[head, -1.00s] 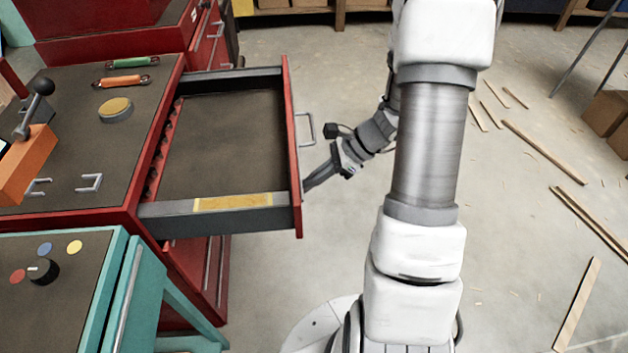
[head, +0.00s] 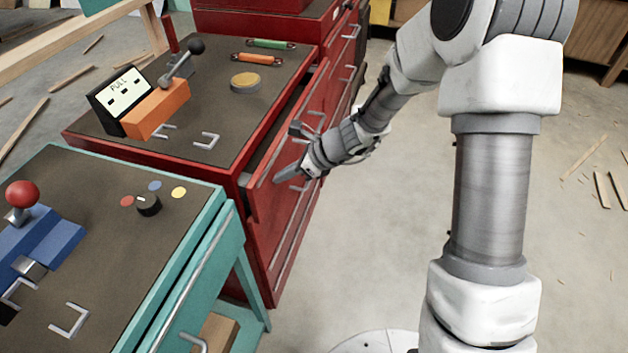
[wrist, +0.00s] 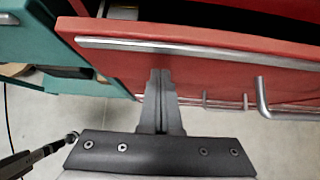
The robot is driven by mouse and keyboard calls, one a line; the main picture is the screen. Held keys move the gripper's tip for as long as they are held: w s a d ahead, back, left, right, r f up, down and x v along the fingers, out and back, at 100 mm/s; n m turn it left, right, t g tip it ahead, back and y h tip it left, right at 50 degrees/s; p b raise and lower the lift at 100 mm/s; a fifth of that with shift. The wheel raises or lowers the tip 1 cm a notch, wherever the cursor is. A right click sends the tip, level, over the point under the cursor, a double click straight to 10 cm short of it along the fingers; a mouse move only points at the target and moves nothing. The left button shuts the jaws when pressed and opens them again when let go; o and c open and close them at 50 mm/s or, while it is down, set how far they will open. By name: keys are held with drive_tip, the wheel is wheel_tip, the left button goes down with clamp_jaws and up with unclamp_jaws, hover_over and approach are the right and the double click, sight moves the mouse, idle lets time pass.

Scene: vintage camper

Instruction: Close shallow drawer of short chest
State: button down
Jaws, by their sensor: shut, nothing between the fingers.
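The short chest (head: 140,133) is red with a dark top and stands left of centre in the head view. Its shallow drawer (head: 318,95) is the top one and stands out a little, with a narrow dark gap behind its red front. The drawer front (wrist: 205,72) spans the wrist view, with a dark opening above it and a metal handle (wrist: 262,98) at the right. My gripper (head: 280,177) is shut and empty, its fingertips (wrist: 159,72) at the drawer front near its near end. I cannot tell whether they touch it.
A teal cabinet (head: 150,215) with knobs and handles stands close in front of the chest. An orange lever block (head: 158,108), a yellow disc (head: 245,82) and two small tools lie on the chest top. The floor (head: 390,230) to the right is mostly clear.

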drive_tip(key=shift+w+a, duration=0.25)
drive_tip(key=shift+a, duration=0.85)
drive_tip(key=shift+w+a+r, duration=0.1)
drive_tip(key=shift+w+a, duration=0.05)
drive_tip(key=shift+a, duration=0.05)
drive_tip(key=shift+a, duration=0.1)
